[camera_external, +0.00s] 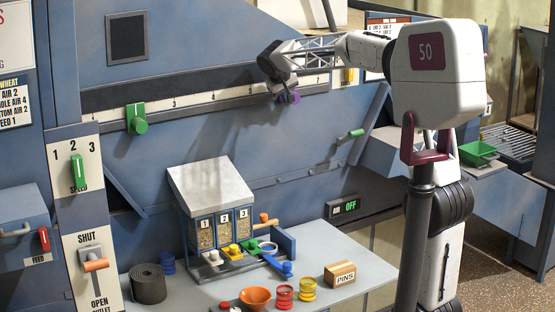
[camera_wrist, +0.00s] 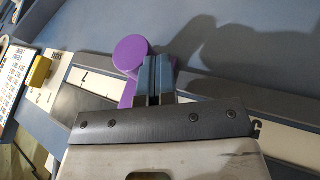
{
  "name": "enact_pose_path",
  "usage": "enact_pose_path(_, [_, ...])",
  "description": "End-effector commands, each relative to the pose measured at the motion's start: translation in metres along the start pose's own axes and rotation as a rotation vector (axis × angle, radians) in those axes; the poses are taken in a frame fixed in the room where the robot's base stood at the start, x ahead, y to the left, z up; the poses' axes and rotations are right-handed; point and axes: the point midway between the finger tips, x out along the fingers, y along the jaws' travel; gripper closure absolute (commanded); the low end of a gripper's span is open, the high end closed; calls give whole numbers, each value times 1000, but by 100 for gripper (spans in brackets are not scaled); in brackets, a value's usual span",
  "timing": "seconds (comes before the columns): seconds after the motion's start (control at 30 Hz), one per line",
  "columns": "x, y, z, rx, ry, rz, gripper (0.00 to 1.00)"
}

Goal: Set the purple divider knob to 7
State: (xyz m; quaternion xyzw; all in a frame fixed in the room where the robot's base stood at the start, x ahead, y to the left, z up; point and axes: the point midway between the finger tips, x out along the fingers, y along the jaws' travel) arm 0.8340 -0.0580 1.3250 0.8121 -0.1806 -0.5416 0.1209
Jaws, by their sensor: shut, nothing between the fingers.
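The purple divider knob (camera_external: 289,98) sits on the long white number scale on the blue machine wall, left of the 7 in the outside view. In the wrist view its round purple head (camera_wrist: 131,50) is between the printed 7 (camera_wrist: 84,78) on the left and a partly hidden numeral on the right. My gripper (camera_wrist: 158,68) is shut with its fingers together, empty, just right of the purple head. Whether they touch it I cannot tell. In the outside view my gripper (camera_external: 282,90) is at the knob and partly covers it.
A green knob (camera_external: 137,118) sits farther left on the scale. In the wrist view a yellow piece (camera_wrist: 39,71) lies beyond the 7. Below, a grey table (camera_external: 355,268) holds a three-bin box (camera_external: 212,185), cups and a PINS box (camera_external: 340,274).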

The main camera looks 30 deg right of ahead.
Motion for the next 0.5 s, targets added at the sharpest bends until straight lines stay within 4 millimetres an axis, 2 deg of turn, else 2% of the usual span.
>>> enact_pose_path(0.03, [6,13,0,4,-1,1,100])
enact_pose_path(0.3, [34,73,0,5,-1,2,100])
enact_pose_path(0.5, [51,108,0,4,-1,1,100])
